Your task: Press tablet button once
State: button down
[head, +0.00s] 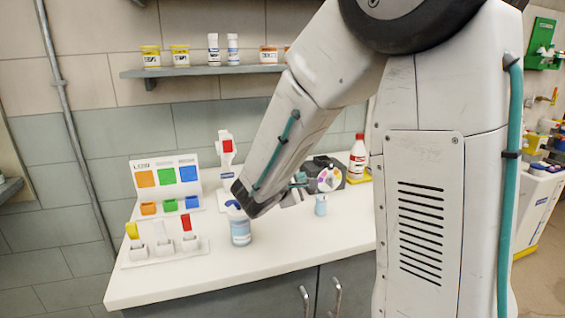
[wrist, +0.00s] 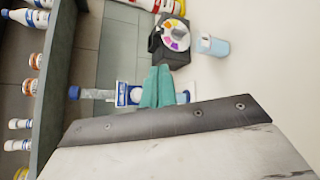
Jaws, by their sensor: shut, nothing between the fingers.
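I cannot make out for certain which part is the tablet button. A white upright stand with a red patch (head: 227,147) is at the back of the counter, left of my forearm. A dark device with a coloured wheel (head: 329,180) stands to the right; it also shows at the top of the wrist view (wrist: 176,35). My gripper's teal fingers (wrist: 157,86) are shut and empty, in front of a white and blue item (wrist: 128,93) that they partly cover. In the head view, only a teal bit of my gripper (head: 300,178) shows past my arm.
A white board with coloured squares (head: 166,175) and a rack with coloured-topped pieces (head: 162,251) are at the left. A blue-white bottle (head: 240,230) is below my wrist. A small blue vial (head: 320,206) and red-capped bottle (head: 358,158) are right. The front counter (head: 300,247) is clear.

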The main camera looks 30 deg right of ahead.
jog(key=shift+w+a+f+n+t, duration=0.2)
jog(key=shift+w+n+t, duration=0.1)
jog(key=shift+w, duration=0.2)
jog(key=shift+w+a+f+n+t, duration=0.1)
jog(key=shift+w+f+n+t, duration=0.15)
jog(key=shift+w, duration=0.2)
jog(key=shift+r, duration=0.1)
jog(key=w+d, duration=0.2)
jog(key=w, duration=0.6)
jog(key=shift+w+d, duration=0.2)
jog(key=shift+d, duration=0.05)
jog(key=shift+w, duration=0.15)
dwell(1.2)
jog(key=shift+w+d, duration=0.1)
jog(key=shift+w, duration=0.15)
jog(key=shift+w+d, duration=0.15)
jog(key=shift+w, duration=0.35)
dwell(0.8)
jog(key=shift+s, duration=0.1)
jog(key=shift+s+a, duration=0.25)
jog(key=shift+s, duration=0.55)
